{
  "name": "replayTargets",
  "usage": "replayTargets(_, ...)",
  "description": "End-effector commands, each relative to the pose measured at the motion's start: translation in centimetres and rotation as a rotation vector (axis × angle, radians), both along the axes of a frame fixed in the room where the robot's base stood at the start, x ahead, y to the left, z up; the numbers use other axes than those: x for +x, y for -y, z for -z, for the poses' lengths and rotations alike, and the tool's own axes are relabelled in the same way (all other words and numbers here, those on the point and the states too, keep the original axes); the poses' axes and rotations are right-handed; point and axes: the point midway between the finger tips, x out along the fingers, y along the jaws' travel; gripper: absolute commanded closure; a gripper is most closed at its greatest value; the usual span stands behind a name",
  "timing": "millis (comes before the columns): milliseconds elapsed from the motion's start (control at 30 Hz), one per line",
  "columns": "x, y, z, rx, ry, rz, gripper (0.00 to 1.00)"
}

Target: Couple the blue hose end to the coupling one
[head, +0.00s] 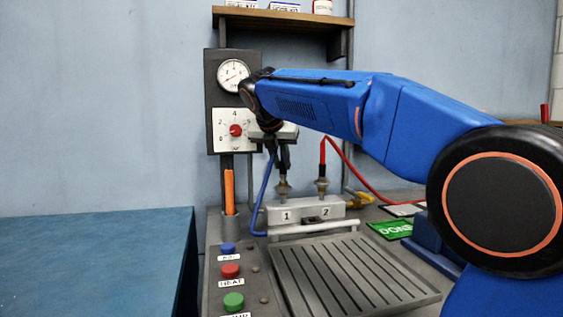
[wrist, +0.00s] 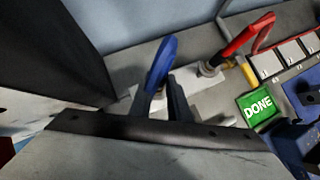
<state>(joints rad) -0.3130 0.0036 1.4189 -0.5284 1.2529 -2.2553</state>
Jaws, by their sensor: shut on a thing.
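My gripper (head: 283,162) is shut on the end of the blue hose (head: 265,190), right above coupling one. In the wrist view the blue hose (wrist: 160,64) rises between the dark fingers of my gripper (wrist: 165,92). The brass coupling one (head: 283,188) stands upright on the grey block (head: 271,215) marked 1 and 2. The fingers hide the hose end, so I cannot tell whether it is seated on the coupling. The red hose (head: 324,150) is on coupling two (head: 322,186), to the right; it also shows in the wrist view (wrist: 238,38).
A panel with a gauge (head: 234,76) and a dial (head: 235,130) stands behind on the left. Blue, red and green buttons (head: 231,270) line the front left. A slatted tray (head: 350,275) lies in front of the block. A green DONE card (head: 391,229) lies right.

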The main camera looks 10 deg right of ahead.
Motion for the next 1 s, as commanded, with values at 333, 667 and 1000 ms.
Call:
replayTargets(333,0.0,0.0,0.0,0.0,0.0,0.0,1.0)
replayTargets(667,0.0,0.0,0.3,-0.001,0.0,0.001,1.0)
replayTargets(1000,0.0,0.0,1.0,-0.001,-0.001,0.0,1.0)
